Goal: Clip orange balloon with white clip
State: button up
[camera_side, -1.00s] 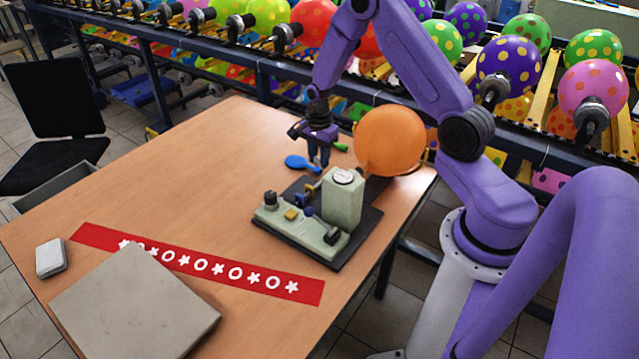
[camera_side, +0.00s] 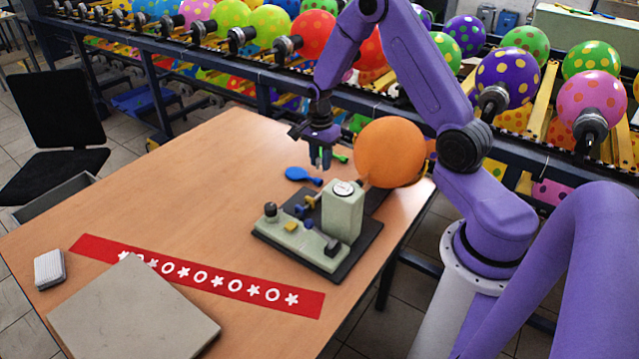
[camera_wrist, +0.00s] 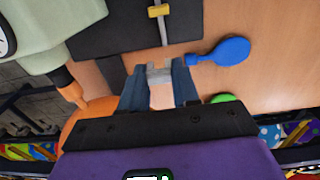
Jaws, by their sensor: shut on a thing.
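The inflated orange balloon (camera_side: 389,152) sits at the right side of the green inflating machine (camera_side: 343,213), its neck at the machine's tall block. In the wrist view, part of the balloon (camera_wrist: 88,112) and its neck show at the lower left. My gripper (camera_side: 320,166) points down above the table behind the machine, left of the balloon and apart from it. In the wrist view, its fingers are shut on a small pale piece, the white clip (camera_wrist: 159,74). The clip is too small to make out in the side view.
A flat blue balloon (camera_side: 302,175) and a flat green balloon (camera_side: 338,157) lie near my gripper. A red patterned strip (camera_side: 200,277), a grey slab (camera_side: 132,312) and a white box (camera_side: 49,268) lie at the front left. The table's left middle is clear.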

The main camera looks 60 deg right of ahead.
jog(key=s+d+r+g, duration=0.25)
jog(key=s+r, duration=0.55)
jog(key=r, duration=0.4)
send_near(364, 168)
jog(key=shift+s+a+f, duration=0.9)
jog(key=shift+a+f, duration=0.1)
jog(key=shift+a, duration=0.35)
jog(key=shift+s+d+f+g, duration=0.1)
jog(key=shift+s+f+g, duration=0.1)
jog(key=shift+f, duration=0.55)
jog(key=shift+s+f+g, duration=0.15)
jog(key=shift+s+f, duration=0.05)
jog(key=shift+f, duration=0.5)
jog(key=shift+x, duration=1.55)
jog(key=o, duration=0.9)
jog(key=shift+v, duration=4.5)
